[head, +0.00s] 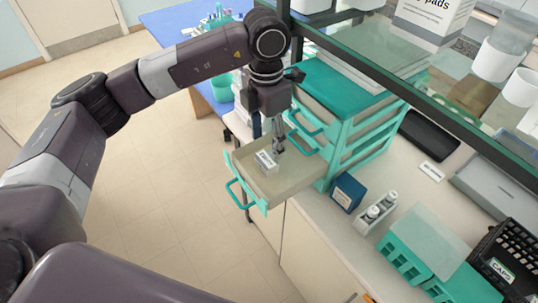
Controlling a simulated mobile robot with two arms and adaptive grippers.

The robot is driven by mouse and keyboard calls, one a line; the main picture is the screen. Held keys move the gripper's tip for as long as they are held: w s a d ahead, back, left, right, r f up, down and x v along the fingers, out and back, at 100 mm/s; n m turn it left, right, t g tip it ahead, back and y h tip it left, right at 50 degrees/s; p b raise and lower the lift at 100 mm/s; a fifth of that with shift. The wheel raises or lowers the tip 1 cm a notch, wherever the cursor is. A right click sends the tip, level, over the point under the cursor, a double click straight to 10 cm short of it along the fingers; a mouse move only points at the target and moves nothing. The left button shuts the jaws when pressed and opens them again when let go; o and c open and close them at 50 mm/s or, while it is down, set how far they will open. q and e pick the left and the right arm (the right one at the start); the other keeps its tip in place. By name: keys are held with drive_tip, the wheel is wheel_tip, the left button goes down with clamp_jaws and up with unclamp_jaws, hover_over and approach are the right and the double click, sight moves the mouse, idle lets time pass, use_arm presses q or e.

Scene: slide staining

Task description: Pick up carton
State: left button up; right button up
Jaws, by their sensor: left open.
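A small white carton (265,161) with dark print lies in the pulled-out drawer (291,184) of a teal drawer cabinet (345,111). My left gripper (278,150) points down over the drawer, just right of the carton and close to it. It is open, with nothing seen between its fingers. I cannot tell whether a finger touches the carton. My right gripper is not in view.
A dark blue box (347,192), a white holder with two bottles (375,215) and teal racks (407,262) stand on the counter right of the drawer. A glass shelf (400,50) with a dark green frame runs above. The floor at left is clear.

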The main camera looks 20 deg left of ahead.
sight(266, 159)
use_arm(q)
drive_tip(key=shift+s+f+p, duration=0.3)
drive_tip(key=shift+f+p, duration=0.25)
drive_tip(key=shift+f, duration=0.05)
drive_tip(key=shift+s+f+p, duration=0.25)
drive_tip(key=shift+f+p, duration=0.3)
drive_tip(key=f, duration=0.2)
drive_tip(key=shift+w+f+p, duration=0.2)
drive_tip(key=shift+f+p, duration=0.1)
drive_tip(key=shift+p, duration=0.1)
drive_tip(key=shift+f, duration=0.4)
drive_tip(key=c, duration=0.5)
drive_tip(key=shift+r, duration=0.1)
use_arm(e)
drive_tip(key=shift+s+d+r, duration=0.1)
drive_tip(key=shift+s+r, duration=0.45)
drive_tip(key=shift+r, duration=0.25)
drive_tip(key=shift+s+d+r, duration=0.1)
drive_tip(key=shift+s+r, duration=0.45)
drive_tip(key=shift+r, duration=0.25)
